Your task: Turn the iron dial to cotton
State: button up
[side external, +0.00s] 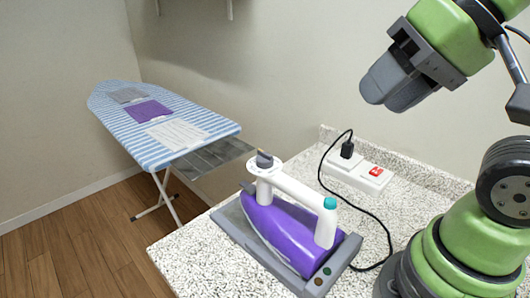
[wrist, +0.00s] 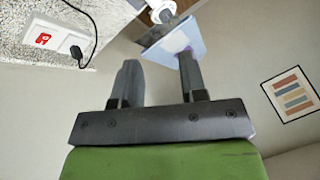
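A purple iron (side external: 285,232) with a white handle sits on a grey rest (side external: 235,221) on the speckled counter. Its dial (side external: 264,160) is a white disc with a grey knob on top, at the handle's left end. The marks on the disc are too small to read. The dial (wrist: 163,14) also shows at the top edge of the wrist view, partly cut off. My gripper (side external: 385,85) is up and to the right of the iron, well apart from it. In the wrist view my gripper (wrist: 158,60) has its two fingers apart with nothing between them.
A white power strip (side external: 358,172) with a red switch and a black plug lies behind the iron. A black cord (side external: 374,215) loops across the counter on the right. A striped ironing board (side external: 180,108) with flat folded cloths stands at the left. The air above the iron is clear.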

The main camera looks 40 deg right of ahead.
jog(key=o, duration=0.3)
jog(key=w+m+g, duration=0.1)
jog(key=w+m, duration=0.1)
jog(key=w, duration=0.1)
jog(key=w+m+g, duration=0.1)
jog(key=w+m, duration=0.1)
jog(key=w+m+g, duration=0.1)
jog(key=w, duration=0.2)
jog(key=shift+w+a+r+m+h, duration=0.3)
jog(key=shift+r+m, duration=0.1)
jog(key=m+g+h, duration=0.1)
jog(key=m+g, duration=0.3)
jog(key=m, duration=0.4)
send_over(265, 152)
notch_tip(265, 152, down, 6)
jog(key=shift+f, duration=0.2)
notch_tip(265, 152, down, 10)
jog(key=shift+r, duration=0.25)
jog(key=c, duration=0.9)
